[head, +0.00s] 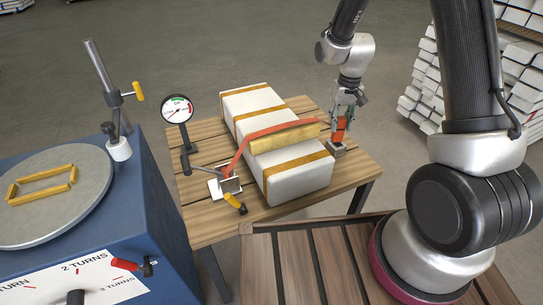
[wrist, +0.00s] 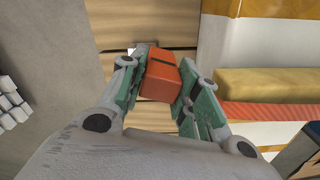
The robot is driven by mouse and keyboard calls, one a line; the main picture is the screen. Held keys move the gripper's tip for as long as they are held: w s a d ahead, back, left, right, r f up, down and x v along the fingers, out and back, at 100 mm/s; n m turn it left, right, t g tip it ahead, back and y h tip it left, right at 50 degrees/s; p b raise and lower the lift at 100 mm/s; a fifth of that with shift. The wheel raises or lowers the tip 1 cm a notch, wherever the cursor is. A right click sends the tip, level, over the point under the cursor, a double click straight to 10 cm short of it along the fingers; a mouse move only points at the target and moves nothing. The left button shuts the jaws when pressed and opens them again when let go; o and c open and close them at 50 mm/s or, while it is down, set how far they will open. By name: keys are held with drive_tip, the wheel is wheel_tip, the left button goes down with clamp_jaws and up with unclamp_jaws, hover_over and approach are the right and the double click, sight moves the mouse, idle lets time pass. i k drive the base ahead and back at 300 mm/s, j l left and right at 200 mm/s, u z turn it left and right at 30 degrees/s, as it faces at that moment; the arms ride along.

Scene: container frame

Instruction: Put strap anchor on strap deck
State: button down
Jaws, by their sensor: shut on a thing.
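The strap anchor appears to be the orange block (head: 340,130) at the right side of the slatted wooden table, which looks like the strap deck (head: 205,217). My gripper (head: 342,118) points down and is shut on this block. The wrist view shows the orange block (wrist: 162,76) between the two green-padded fingers (wrist: 158,85). A small grey metal plate (head: 337,149) lies on the table just under the block; whether they touch I cannot tell. A red strap (head: 285,124) runs over the white package (head: 300,182) and ends close to my gripper.
A ratchet (head: 229,185) with a yellow handle and a dial gauge (head: 177,109) stand at the table's left. A blue cabinet with a round plate (head: 85,205) is further left. White stacked blocks (head: 425,80) stand at right. A yellow bar (head: 285,138) lies on the package.

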sight(219, 155)
drive_tip(key=k+j+z, duration=0.15)
drive_tip(key=k+j, duration=0.6)
drive_tip(key=j, duration=0.15)
drive_tip(key=i+j+u, duration=0.1)
drive_tip(key=u, duration=0.3)
drive_tip(key=i+l+u, duration=0.75)
drive_tip(key=l, duration=0.2)
drive_tip(key=k, duration=0.1)
